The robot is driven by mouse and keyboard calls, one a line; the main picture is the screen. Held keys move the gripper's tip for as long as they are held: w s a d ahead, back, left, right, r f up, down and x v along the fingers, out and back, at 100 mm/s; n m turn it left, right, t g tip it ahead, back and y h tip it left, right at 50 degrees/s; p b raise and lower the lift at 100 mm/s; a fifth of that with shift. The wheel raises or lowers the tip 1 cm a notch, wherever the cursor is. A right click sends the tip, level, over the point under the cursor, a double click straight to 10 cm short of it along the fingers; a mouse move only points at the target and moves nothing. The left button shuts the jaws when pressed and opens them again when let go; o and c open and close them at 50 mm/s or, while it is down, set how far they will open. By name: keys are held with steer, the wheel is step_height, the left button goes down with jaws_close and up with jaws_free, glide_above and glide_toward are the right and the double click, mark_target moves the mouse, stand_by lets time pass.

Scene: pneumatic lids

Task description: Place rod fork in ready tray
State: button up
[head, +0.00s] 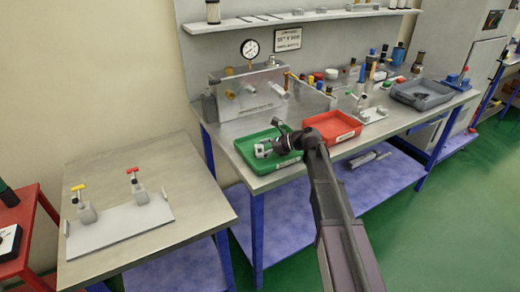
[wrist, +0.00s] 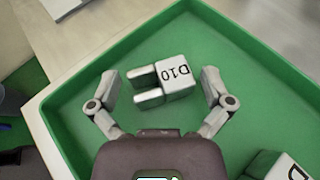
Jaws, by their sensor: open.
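A pale metal rod fork (wrist: 165,80) with two prongs and the mark D10 lies on the floor of a green tray (wrist: 75,65). My gripper (wrist: 160,77) is open over the tray, with one finger on each side of the fork and a gap on both sides. In the head view my gripper (head: 270,148) is at the green tray (head: 245,160) and hides much of its inside. A red tray (head: 322,121) and a grey tray (head: 440,88) stand further right on the bench. Tray labels are too small to read, so I cannot tell which is the ready tray.
Another pale block (wrist: 268,165) with a partly seen mark lies in the green tray at lower right. A panel with a gauge (head: 250,48) stands behind the trays. A small fixture (head: 372,112) stands between the red and grey trays. A side table (head: 190,180) holds a plate with red- and yellow-handled clamps.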

steer(key=p+v, duration=0.4)
steer(key=v, duration=0.7)
steer(key=shift+s+d+r, duration=0.1)
steer(key=shift+d+r, duration=0.05)
steer(key=shift+d, duration=0.15)
